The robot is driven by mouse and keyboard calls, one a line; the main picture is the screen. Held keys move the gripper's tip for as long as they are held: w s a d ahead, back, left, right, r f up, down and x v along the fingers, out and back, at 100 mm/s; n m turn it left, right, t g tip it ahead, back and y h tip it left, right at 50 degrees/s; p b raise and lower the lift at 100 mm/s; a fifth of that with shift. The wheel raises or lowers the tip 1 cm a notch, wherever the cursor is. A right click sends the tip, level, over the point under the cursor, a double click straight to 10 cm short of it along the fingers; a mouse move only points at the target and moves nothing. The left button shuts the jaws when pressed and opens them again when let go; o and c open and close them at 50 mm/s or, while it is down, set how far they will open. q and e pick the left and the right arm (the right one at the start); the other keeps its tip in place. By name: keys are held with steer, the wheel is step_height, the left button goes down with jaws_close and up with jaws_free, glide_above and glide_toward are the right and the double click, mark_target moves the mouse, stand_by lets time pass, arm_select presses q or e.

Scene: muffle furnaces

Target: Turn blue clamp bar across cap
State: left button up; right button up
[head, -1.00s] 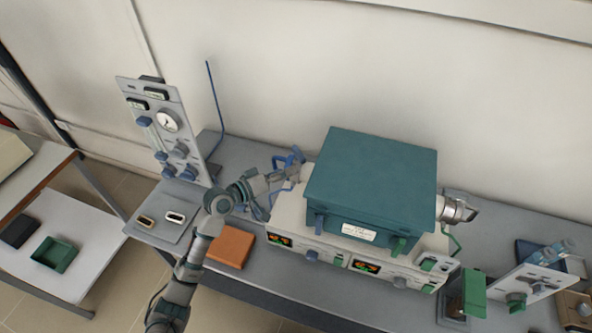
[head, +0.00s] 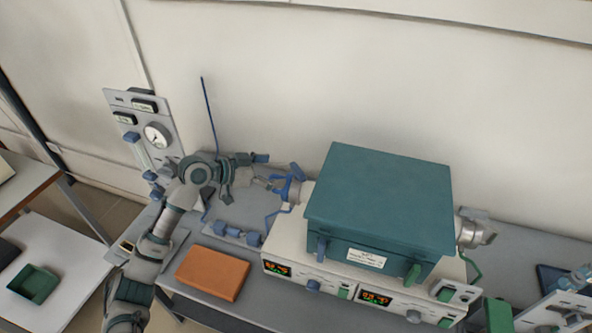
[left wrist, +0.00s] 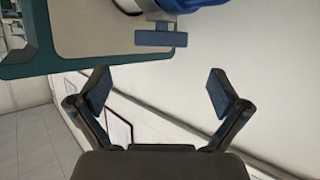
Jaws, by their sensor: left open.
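The blue clamp bar (left wrist: 160,39) shows at the top of the left wrist view, lying level in the picture on a short grey stem. A rounded white and blue part, perhaps the cap, is cut off above it (left wrist: 185,4). In the head view, the blue clamp parts (head: 290,186) sit at the left end of the teal-topped furnace (head: 380,205); which is the bar is hard to tell. My left gripper (head: 248,178) is left of them, open and apart from them. Its two spread fingers also show empty in the left wrist view (left wrist: 163,92), below the bar.
A gauge panel (head: 157,135) with blue knobs stands behind my left arm. An orange block (head: 213,273) lies in front of the furnace's left end. A thin blue rod (head: 209,120) rises near the wall. A metal fitting (head: 475,230) sticks out at the furnace's right end.

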mark_target(295, 170)
arm_select(q)
steer(key=x, duration=0.5)
steer(key=shift+w+d+f, duration=0.1)
steer(key=shift+w+f, duration=0.2)
steer(key=shift+w, duration=0.05)
steer(key=shift+w+d+f, duration=0.15)
steer(key=shift+w+d, duration=0.1)
steer(key=shift+d, duration=0.65)
steer(key=shift+a, duration=0.25)
steer(key=c, duration=1.2)
